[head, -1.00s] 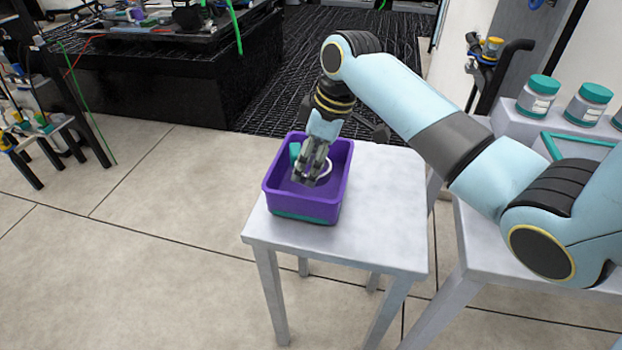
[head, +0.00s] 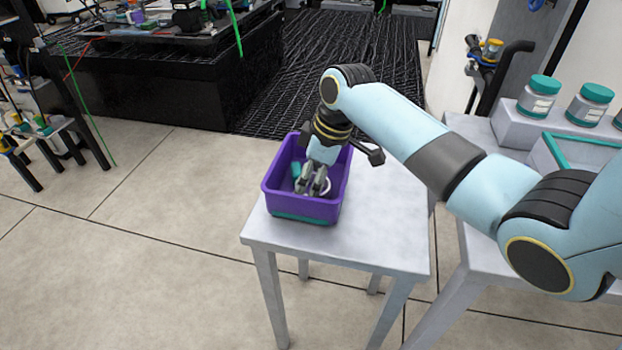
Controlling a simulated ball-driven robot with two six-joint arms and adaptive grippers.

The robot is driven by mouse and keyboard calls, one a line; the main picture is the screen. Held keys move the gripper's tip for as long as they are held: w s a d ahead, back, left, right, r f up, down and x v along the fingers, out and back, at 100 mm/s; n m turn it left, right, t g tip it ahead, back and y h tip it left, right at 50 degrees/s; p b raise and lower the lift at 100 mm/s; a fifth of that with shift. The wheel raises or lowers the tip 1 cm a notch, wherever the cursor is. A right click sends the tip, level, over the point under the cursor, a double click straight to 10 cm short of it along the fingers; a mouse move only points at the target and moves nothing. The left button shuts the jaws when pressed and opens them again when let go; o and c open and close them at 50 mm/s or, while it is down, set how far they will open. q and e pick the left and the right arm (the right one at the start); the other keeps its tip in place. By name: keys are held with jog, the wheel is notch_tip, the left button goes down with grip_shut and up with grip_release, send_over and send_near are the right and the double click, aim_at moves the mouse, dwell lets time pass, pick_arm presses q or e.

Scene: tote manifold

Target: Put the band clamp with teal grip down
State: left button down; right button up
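The band clamp is inside the purple tote (head: 303,207). Its teal grip (head: 296,171) shows left of my fingers and part of its pale ring (head: 326,187) shows to their right. My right gripper (head: 312,188) points down into the tote and appears shut on the clamp; the fingers hide the middle of it. I cannot tell whether the clamp touches the tote floor. My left gripper is not in view.
The tote stands on a small grey table (head: 385,215) with bare top to its right. At the right, another table carries several jars with teal lids (head: 537,97) and a teal-rimmed tray (head: 580,142). A black bench (head: 150,85) stands at the back left.

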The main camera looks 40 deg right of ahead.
jog(key=p+v, duration=0.2)
jog(key=v, duration=1)
dwell(0.4)
